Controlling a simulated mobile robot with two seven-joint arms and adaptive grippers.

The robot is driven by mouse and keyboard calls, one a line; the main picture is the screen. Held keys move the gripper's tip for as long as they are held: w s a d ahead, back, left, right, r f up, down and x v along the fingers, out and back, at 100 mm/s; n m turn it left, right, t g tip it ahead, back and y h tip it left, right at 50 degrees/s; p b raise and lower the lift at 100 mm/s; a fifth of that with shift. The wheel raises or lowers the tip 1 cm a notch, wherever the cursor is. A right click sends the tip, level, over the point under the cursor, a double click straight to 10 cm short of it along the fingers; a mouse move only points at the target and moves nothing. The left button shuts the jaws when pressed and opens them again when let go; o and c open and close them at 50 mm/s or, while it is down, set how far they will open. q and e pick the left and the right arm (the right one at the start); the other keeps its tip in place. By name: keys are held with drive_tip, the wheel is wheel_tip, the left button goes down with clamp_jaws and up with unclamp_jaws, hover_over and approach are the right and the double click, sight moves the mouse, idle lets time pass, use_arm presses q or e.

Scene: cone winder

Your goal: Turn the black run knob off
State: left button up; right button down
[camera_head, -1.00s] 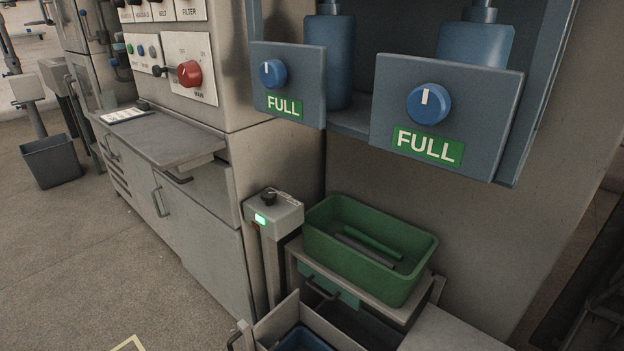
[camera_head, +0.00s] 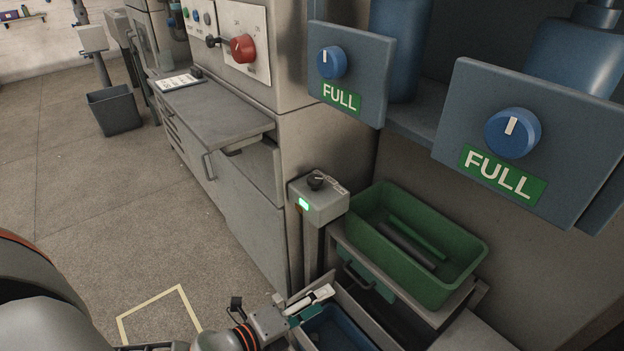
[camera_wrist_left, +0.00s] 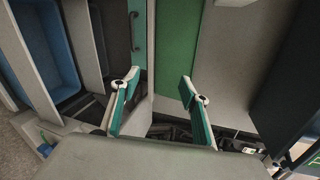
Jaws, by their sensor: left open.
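The black run knob (camera_head: 315,182) sits on top of a small grey box (camera_head: 324,202) on a post, in the middle of the head view. A green light (camera_head: 304,204) glows on the box's front face. My left gripper (camera_head: 312,305) is below the box, near the bottom of the head view, apart from the knob. In the left wrist view its two teal-padded fingers (camera_wrist_left: 157,97) are spread with nothing between them. The knob does not show clearly in the wrist view. My right gripper is out of view.
A green bin (camera_head: 452,284) with rods inside stands right of the box. A blue bin (camera_head: 345,331) is below it. Blue panels with dials marked FULL overhang at upper right. A red knob (camera_head: 243,48) is on the cabinet at upper left. The floor at left is open.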

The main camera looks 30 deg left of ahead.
use_arm(q)
drive_tip(key=w+a+r+m+t+p, duration=0.1)
drive_tip(key=w+a+r+m+t, duration=0.1)
drive_tip(key=w+a+r+m, duration=0.6)
drive_tip(key=m+t+h+p, duration=0.1)
drive_tip(key=m, duration=0.7)
approach(315, 182)
drive_tip(key=w, duration=0.4)
drive_tip(key=x, duration=0.4)
drive_tip(key=f+x, duration=0.1)
drive_tip(key=x, duration=0.1)
drive_tip(key=shift+w+d, duration=0.25)
drive_tip(key=shift+w, duration=0.25)
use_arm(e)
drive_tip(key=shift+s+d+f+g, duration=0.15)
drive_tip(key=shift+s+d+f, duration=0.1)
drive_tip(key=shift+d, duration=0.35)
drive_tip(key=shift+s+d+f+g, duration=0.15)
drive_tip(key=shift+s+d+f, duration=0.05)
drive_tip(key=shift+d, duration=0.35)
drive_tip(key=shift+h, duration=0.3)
